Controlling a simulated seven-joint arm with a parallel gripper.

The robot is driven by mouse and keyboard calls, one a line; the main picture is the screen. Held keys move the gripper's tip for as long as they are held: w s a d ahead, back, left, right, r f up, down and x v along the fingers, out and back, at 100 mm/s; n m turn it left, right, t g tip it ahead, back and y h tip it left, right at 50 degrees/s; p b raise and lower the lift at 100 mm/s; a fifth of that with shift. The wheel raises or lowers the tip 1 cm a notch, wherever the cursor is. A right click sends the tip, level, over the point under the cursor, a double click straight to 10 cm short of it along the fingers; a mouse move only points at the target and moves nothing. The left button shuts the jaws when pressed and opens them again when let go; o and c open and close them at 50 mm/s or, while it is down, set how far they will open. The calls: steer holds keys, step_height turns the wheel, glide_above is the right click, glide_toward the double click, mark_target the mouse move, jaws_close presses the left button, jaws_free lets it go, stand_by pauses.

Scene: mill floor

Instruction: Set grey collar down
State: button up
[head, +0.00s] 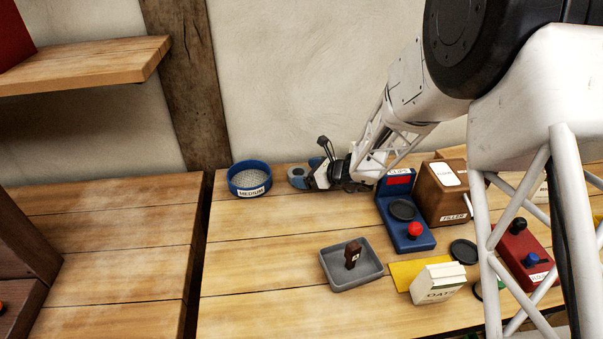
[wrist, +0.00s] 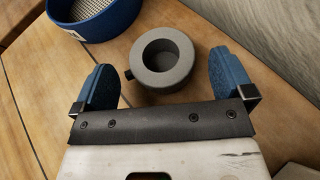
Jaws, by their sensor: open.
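The grey collar (wrist: 161,60) is a thick grey ring with a round hole and a small dark knob on its left side. In the wrist view it rests on the wooden table between my gripper's blue fingertips, with a gap on both sides. My gripper (wrist: 164,80) is open. In the head view my gripper (head: 312,173) is low at the back of the table, right of the blue sieve, and the grey collar (head: 297,173) shows in part beside its fingers.
A blue sieve marked medium (head: 249,179) stands close to the left. A blue device with a red knob (head: 408,220) and a brown filler box (head: 443,192) stand right. A grey tray (head: 335,284) holding a brown piece and an oats carton (head: 437,284) are nearer the front. The wall is close behind.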

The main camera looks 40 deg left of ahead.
step_height(320, 180, up, 7)
steer(key=shift+a+f, duration=0.1)
stand_by(0.8)
stand_by(0.4)
steer(key=s+d+r+n+h, duration=0.25)
steer(key=d+r, duration=0.25)
steer(key=d, duration=0.6)
steer(key=s+d+r+n+h, duration=0.15)
steer(key=d+r+n, duration=0.3)
steer(key=d, duration=0.75)
steer(key=s+d+r+n+h, duration=0.1)
steer(key=s+d+r+n, duration=0.1)
steer(key=d+r, duration=0.65)
steer(key=s+d+n+t+h, duration=0.1)
steer(key=s+d+n+h, duration=0.1)
steer(key=s+d, duration=0.5)
steer(key=s+d+n+t+h, duration=0.1)
steer(key=s+d+n+h, duration=0.2)
steer(key=d, duration=1.2)
steer(key=s+d+n+t+h, duration=0.2)
steer(key=s+d+h, duration=0.1)
steer(key=s+d, duration=0.7)
steer(key=shift+s+d+f+h, duration=0.2)
steer(key=shift+s+d+h, duration=0.1)
steer(key=shift+d, duration=0.8)
steer(key=shift+w, duration=0.1)
